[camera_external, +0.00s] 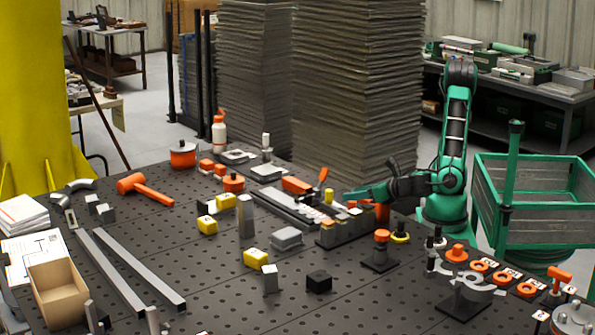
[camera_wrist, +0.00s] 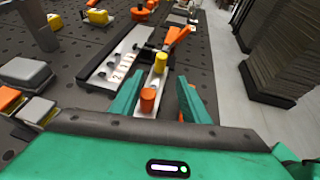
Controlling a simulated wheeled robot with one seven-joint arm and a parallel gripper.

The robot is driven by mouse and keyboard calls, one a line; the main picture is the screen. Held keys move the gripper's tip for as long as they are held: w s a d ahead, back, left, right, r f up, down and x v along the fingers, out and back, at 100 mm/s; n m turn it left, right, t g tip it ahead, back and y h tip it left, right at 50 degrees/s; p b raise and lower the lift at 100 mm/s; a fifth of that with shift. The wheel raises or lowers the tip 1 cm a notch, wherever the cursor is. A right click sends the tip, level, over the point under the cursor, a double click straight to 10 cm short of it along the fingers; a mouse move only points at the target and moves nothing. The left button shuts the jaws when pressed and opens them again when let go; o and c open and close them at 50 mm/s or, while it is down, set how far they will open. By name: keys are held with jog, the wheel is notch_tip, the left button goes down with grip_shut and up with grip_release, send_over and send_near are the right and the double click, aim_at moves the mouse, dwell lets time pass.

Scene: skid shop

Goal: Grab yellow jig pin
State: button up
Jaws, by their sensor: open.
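The yellow jig pin (camera_wrist: 160,62) stands upright on a pale strip beside the grey rail fixture in the wrist view. It also shows just left of my gripper in the external view (camera_external: 328,195). My gripper (camera_wrist: 160,79) is open, with its two green fingers spread and nothing held. In the external view my gripper (camera_external: 350,195) reaches left, low over the table. The yellow pin lies beyond the fingertips, roughly in line with the gap. An orange pin (camera_wrist: 148,100) stands nearer, in view between the fingers.
An orange-handled clamp (camera_wrist: 177,38) rises close behind the yellow pin. The grey rail fixture (camera_wrist: 113,58) lies to its left. A dark block with small coloured pieces (camera_external: 342,235) stands in front of my gripper. Yellow blocks (camera_external: 256,258) sit farther left. Tall sheet stacks (camera_external: 355,90) stand behind.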

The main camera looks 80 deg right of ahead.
aim_at(333, 204)
jog(key=x, duration=1)
jog(key=shift+w+d+f, duration=0.1)
jog(key=shift+f, duration=0.05)
jog(key=shift+c, duration=0.3)
grip_shut()
